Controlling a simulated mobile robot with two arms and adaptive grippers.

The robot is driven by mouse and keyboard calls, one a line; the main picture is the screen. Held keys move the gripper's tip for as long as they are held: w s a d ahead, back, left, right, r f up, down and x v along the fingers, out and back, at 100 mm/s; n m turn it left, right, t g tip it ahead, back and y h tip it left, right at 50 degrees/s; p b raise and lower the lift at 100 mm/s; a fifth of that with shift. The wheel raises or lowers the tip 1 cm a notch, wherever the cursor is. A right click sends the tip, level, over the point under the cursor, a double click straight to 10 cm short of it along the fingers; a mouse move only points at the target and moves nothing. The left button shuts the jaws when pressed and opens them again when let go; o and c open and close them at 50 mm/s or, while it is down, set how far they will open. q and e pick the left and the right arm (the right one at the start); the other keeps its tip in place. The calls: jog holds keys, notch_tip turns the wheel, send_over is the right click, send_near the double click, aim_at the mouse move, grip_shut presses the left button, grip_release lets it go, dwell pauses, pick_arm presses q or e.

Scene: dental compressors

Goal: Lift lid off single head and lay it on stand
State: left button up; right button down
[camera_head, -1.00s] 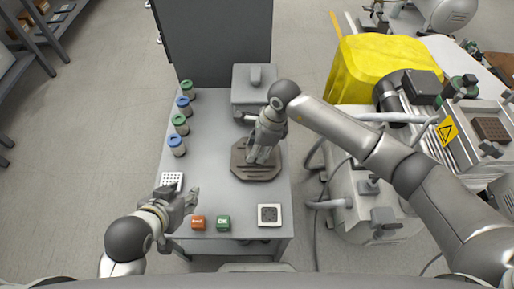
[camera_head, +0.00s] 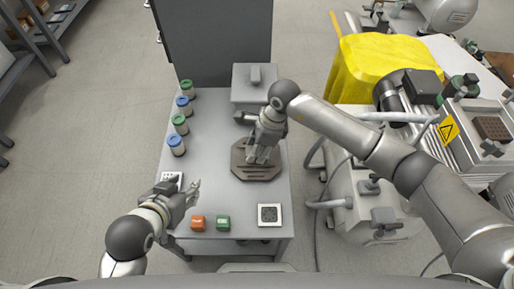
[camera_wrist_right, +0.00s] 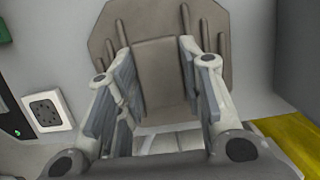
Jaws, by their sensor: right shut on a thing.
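The stand (camera_head: 240,172) is a brown, eight-sided plate with raised ribs, lying on the grey table. It also shows in the right wrist view (camera_wrist_right: 120,20). My right gripper (camera_head: 262,158) points down over the stand. In the wrist view its fingers (camera_wrist_right: 163,105) stand apart on either side of what they hold.
A grey box with a handle (camera_head: 254,76) stands behind the stand. Several green- and blue-capped jars (camera_head: 180,124) line the left edge. Compressor equipment (camera_head: 365,185) stands right.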

pick_arm(q)
jog(key=shift+w+d+r+t, duration=0.25)
jog(key=shift+w+r+t, duration=0.2)
jog(key=shift+w, duration=0.1)
dwell(0.8)
jog(key=shift+w+r, duration=0.25)
jog(key=shift+w, duration=0.1)
pick_arm(e)
jog(key=c, duration=0.9)
grip_release()
jog(key=shift+c, duration=0.2)
pick_arm(q)
jog(key=shift+s+f, duration=0.1)
jog(key=shift+s, duration=0.05)
pick_arm(e)
jog(key=shift+o, duration=0.2)
jog(key=shift+f, duration=0.1)
